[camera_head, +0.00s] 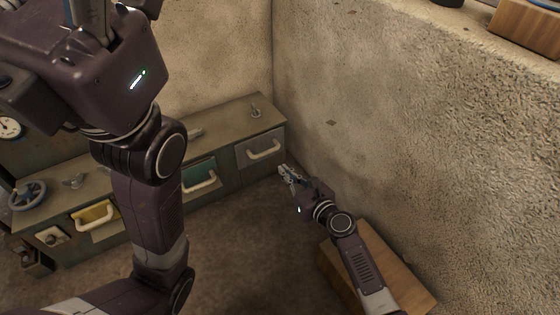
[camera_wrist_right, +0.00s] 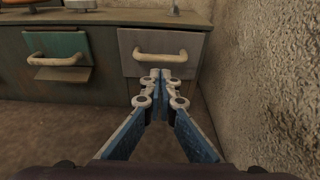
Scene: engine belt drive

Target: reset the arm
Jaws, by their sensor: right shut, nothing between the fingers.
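My right gripper (camera_head: 287,171) is low near the right wall, in front of the grey drawer (camera_head: 250,152) at the right end of the cabinet. In the right wrist view its fingers (camera_wrist_right: 161,76) are together and hold nothing. They appear just below the grey drawer's pale handle (camera_wrist_right: 160,54); I cannot tell how far they are from it. My left arm (camera_head: 143,190) rises across the left of the head view; its gripper fingers do not show clearly.
The low cabinet (camera_head: 150,150) also has a teal drawer (camera_head: 199,172) and a yellow drawer (camera_head: 93,214), with a handwheel (camera_head: 27,194) at its left end. A wooden box (camera_head: 385,262) stands under my right arm. The rough wall (camera_head: 420,130) is close on the right. Open floor lies in the middle.

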